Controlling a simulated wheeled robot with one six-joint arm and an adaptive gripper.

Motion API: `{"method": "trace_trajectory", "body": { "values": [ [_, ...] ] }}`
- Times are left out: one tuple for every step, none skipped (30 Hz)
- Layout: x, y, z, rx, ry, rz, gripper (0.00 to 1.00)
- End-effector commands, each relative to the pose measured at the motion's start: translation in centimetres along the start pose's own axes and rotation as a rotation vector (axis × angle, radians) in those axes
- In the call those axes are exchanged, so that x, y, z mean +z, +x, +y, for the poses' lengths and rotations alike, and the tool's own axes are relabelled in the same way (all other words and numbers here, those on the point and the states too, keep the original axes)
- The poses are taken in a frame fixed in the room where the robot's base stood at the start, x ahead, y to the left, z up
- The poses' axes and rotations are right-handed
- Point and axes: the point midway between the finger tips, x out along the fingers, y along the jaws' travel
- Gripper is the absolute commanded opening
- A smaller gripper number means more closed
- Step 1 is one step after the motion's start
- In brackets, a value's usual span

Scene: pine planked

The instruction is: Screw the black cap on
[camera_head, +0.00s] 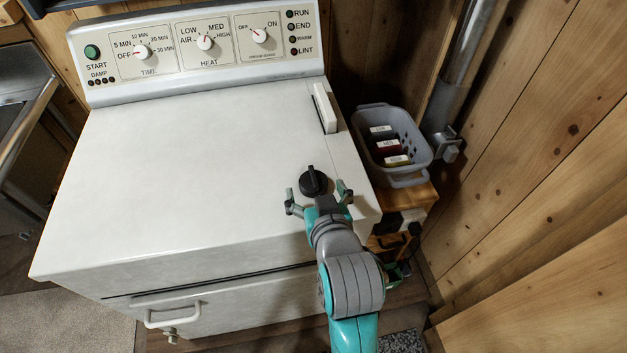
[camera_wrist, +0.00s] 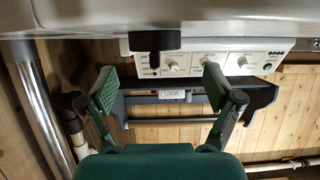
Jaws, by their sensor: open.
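The black cap (camera_head: 313,181) is a round knob with a raised grip. It sits on the white top of the dryer (camera_head: 190,160), near the front right. It also shows in the wrist view as a dark disc (camera_wrist: 154,40) against the white top, in an upside-down picture. My gripper (camera_head: 316,192) is open and empty, with its green-padded fingers spread just in front of the cap, one toward each side. In the wrist view the gripper (camera_wrist: 158,88) has a wide gap and the cap lies beyond the fingertips. Whatever is under the cap is hidden.
The dryer's control panel (camera_head: 200,43) stands at the back. A white handle-like bar (camera_head: 325,108) lies on the top behind the cap. A grey basket (camera_head: 413,148) with labelled items is at right, beside a metal pipe (camera_head: 460,75) and wooden wall. The dryer's left top is clear.

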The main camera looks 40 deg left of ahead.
Motion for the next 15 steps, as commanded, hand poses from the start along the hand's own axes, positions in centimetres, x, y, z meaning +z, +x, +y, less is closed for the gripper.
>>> {"method": "trace_trajectory", "body": {
  "values": [
    [0.0, 0.2, 0.0, 0.0, 0.0, 0.001, 0.9],
    [0.0, 0.3, 0.0, 0.0, 0.0, 0.001, 0.9],
    [0.0, 0.6, 0.1, 0.0, 0.0, 0.001, 0.9],
    [0.1, 0.9, 0.1, 0.0, 0.0, 0.001, 0.9],
    [0.1, 1.2, 0.2, 0.001, 0.0, 0.0, 0.9],
    [0.2, 1.7, 0.3, 0.001, 0.0, 0.0, 0.9],
    [0.2, 2.2, 0.3, 0.001, 0.0, 0.0, 0.9],
    [0.3, 2.6, 0.4, 0.001, 0.0, 0.0, 0.9],
    [0.4, 3.2, 0.5, 0.001, 0.0, 0.0, 0.9],
    [0.5, 3.6, 0.6, 0.001, 0.0, -0.001, 0.9],
    [0.4, 4.0, 0.5, 0.0, -0.001, 0.001, 0.9],
    [0.4, 4.5, 0.5, 0.0, -0.001, 0.001, 0.9],
    [0.4, 4.7, 0.5, 0.0, -0.001, 0.001, 0.9],
    [0.4, 5.0, 0.5, 0.0, -0.001, 0.001, 0.9],
    [0.4, 5.2, 0.5, 0.0, 0.0, 0.001, 0.9]
  ]
}}
